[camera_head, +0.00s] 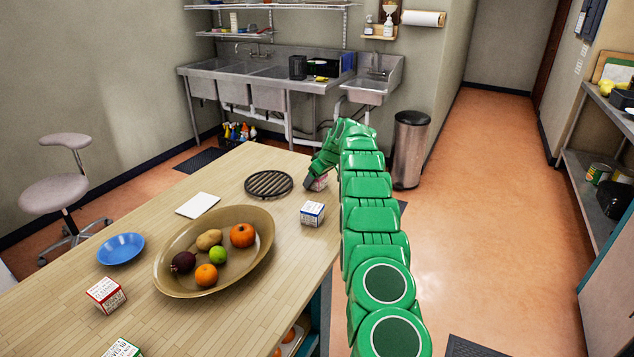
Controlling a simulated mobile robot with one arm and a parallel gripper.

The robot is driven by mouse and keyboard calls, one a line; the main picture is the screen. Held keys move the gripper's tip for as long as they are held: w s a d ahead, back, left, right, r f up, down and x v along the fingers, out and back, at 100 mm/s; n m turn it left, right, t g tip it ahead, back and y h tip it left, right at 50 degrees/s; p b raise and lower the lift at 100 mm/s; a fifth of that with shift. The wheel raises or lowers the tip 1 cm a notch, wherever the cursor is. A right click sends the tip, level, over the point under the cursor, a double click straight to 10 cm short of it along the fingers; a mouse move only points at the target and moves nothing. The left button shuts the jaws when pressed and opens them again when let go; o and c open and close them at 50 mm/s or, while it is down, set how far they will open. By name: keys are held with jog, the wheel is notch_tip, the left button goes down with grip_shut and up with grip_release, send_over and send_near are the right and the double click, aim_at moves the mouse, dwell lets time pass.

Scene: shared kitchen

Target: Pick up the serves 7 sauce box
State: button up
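Several small printed boxes stand on the wooden table. A white box with a pinkish side (321,184) is at the far right edge, largely hidden by my gripper (309,184). A blue and white box (312,214) stands nearer, by the right edge. A red and white box (105,294) is at the front left, and a green and white box (122,348) is cut off by the bottom edge. I cannot read for certain which is serves 7. My gripper points down beside the pinkish box; whether its fingers are open or touching the box is unclear.
A brown oval platter (166,283) of fruit and vegetables takes up the table's middle. A round dark trivet (268,184), a white square (198,205) and a blue plate (121,248) lie around it. A trash can (409,149) stands beyond my arm.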

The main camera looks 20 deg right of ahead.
jog(key=c, duration=0.7)
jog(key=shift+r, duration=1.55)
jog(key=shift+s+r, duration=0.1)
jog(key=shift+s, duration=0.05)
jog(key=shift+s+r, duration=0.15)
